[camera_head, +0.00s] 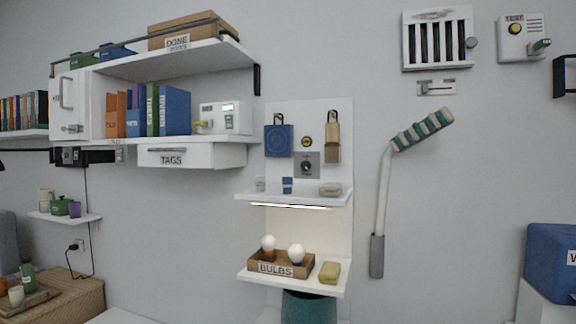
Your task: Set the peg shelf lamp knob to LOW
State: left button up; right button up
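The peg shelf panel (342,232) stands on the wall right of centre. A dark round knob (306,165) on a grey square plate sits on it, between a hanging blue item and a hanging tan item. The knob's markings and pointer are too small to read. Below it, a lamp strip (290,206) under the upper peg shelf (340,198) glows white and lights the panel beneath. A small yellow-centred round piece (306,142) is just above the knob. Neither of my grippers is in view.
The lower peg shelf (258,279) holds a BULBS tray (250,264) and a yellow block (329,272). A TAGS drawer (207,156) juts out at left. A long lever with a striped grip (422,130) is at right. The space before the knob looks clear.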

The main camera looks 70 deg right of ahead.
aim_at(305, 164)
jog(key=u, duration=0.05)
jog(key=i, duration=1.3)
jog(key=z, duration=1.95)
